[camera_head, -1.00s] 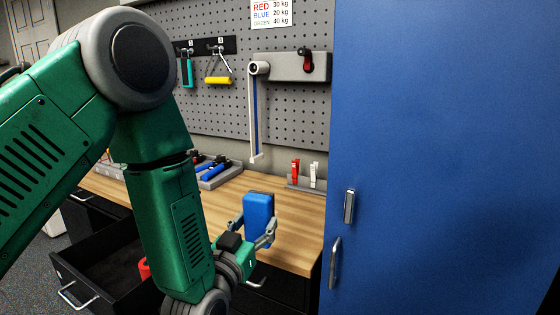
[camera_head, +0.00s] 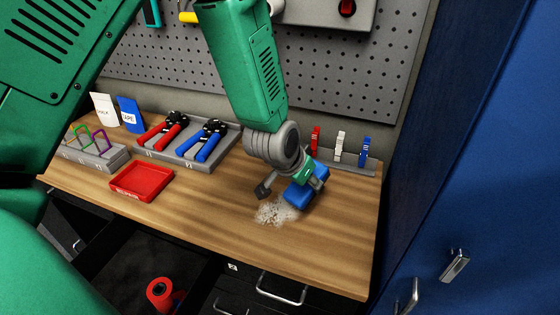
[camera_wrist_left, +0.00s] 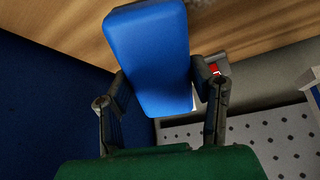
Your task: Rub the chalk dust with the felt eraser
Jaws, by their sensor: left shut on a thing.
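The felt eraser (camera_head: 303,195) is a blue block at the right part of the wooden bench. My left gripper (camera_head: 312,180) is shut on it from above. In the left wrist view the eraser (camera_wrist_left: 150,55) sits between the two fingers of my left gripper (camera_wrist_left: 160,95). The chalk dust (camera_head: 272,212) is a pale, speckled patch on the bench top, just left of the eraser. The eraser is at the patch's right edge; whether it touches the wood is unclear. My right gripper is not in view.
A red tray (camera_head: 141,182) lies on the bench (camera_head: 215,225) to the left. Behind are red and blue hand grips (camera_head: 206,140) in a grey holder and clips (camera_head: 340,147) in a rack. A drawer with a red roll (camera_head: 160,292) stands open below. A blue cabinet (camera_head: 485,190) is at right.

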